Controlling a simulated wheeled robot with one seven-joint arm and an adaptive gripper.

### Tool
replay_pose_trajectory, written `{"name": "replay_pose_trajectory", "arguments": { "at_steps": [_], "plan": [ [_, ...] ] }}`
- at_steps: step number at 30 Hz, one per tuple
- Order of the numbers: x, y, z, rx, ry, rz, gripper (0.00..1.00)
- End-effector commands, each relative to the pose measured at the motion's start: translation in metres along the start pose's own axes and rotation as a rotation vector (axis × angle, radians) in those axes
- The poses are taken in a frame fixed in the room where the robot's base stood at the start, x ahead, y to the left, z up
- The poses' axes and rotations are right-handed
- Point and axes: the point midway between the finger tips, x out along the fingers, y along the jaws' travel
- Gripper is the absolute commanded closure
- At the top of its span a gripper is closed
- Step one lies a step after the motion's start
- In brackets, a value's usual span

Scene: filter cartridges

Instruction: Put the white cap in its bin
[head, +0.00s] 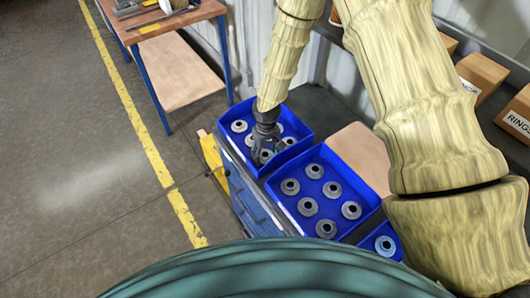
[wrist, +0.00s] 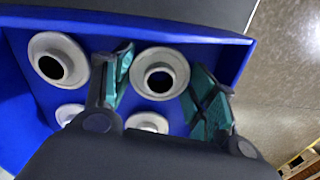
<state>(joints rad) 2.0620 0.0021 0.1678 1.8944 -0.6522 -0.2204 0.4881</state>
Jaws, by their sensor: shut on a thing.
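A white cap (wrist: 165,57), a flanged ring with a dark centre hole, sits between the two green-padded fingers of my gripper (wrist: 158,85) in the wrist view. My gripper is shut on this cap. In the head view my gripper (head: 266,148) is down inside the far blue bin (head: 303,144), near its front side. Other pale caps (wrist: 40,45) lie in the same bin, to the left and below in the wrist view. My gripper partly hides the lower ones. I cannot tell whether the held cap touches the bin floor.
A middle blue bin (head: 285,207) holds several greyer caps. A small blue bin (head: 366,244) at the front right holds a light-blue ring (head: 385,245). Cardboard boxes (head: 482,75) stand at the right. A workbench (head: 160,25) stands at the back left; open floor lies left.

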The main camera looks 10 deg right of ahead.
Motion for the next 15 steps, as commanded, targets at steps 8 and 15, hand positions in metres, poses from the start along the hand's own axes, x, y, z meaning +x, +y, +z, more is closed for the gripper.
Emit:
{"name": "replay_pose_trajectory", "arguments": {
  "at_steps": [8, 15],
  "plan": [
    [0.0009, -0.0003, -0.0003, 0.000, 0.000, 0.000, 0.57],
    [0.0032, -0.0002, -0.0003, 0.000, 0.001, 0.000, 0.25]
  ]
}}
